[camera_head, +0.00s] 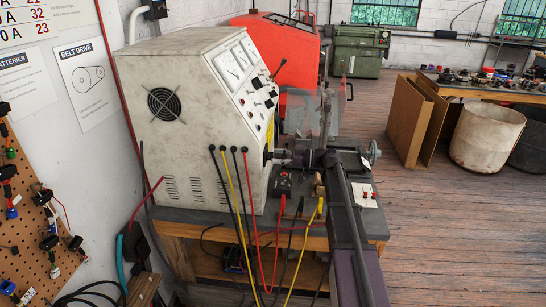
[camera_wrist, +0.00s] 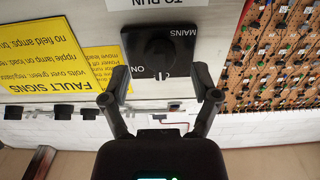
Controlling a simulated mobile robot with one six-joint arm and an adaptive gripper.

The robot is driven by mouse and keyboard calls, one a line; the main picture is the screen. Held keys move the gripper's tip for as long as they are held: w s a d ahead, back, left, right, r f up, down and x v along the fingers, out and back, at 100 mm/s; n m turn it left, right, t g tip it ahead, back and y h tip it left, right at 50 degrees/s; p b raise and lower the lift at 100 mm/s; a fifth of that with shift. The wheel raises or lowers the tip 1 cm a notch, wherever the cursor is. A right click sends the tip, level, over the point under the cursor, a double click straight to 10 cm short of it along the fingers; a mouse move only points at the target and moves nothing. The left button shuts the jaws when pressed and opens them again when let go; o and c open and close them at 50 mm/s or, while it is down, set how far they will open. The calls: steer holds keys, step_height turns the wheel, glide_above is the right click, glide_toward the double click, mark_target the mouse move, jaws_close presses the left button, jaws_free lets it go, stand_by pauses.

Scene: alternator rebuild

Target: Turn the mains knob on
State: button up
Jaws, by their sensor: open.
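The mains knob (camera_wrist: 160,52) is a round black knob on a black plate marked MAINS and ON, at the top middle of the wrist view. The lettering there is turned, and which way the knob points is hard to tell. My gripper (camera_wrist: 160,78) is open, with one fingertip on either side of the plate's lower part and nothing between them. In the head view my gripper (camera_head: 284,156) reaches from the right to the front face of the white test bench (camera_head: 185,135), at its lower right. The knob cannot be made out clearly there.
Black, yellow and red cables (camera_head: 233,190) hang from the bench's front, left of my gripper. A clear guard (camera_head: 328,112) stands behind my arm. A yellow fault signs label (camera_wrist: 60,60) is left of the knob. A pegboard (camera_wrist: 265,60) shows at the right.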

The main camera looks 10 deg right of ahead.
steer(key=shift+w+a, duration=0.2)
steer(key=shift+a, duration=0.45)
jaws_close()
steer(key=shift+m, duration=0.5)
steer(key=m, duration=1.1)
steer(key=shift+w+d, duration=0.1)
steer(key=shift+w, duration=0.05)
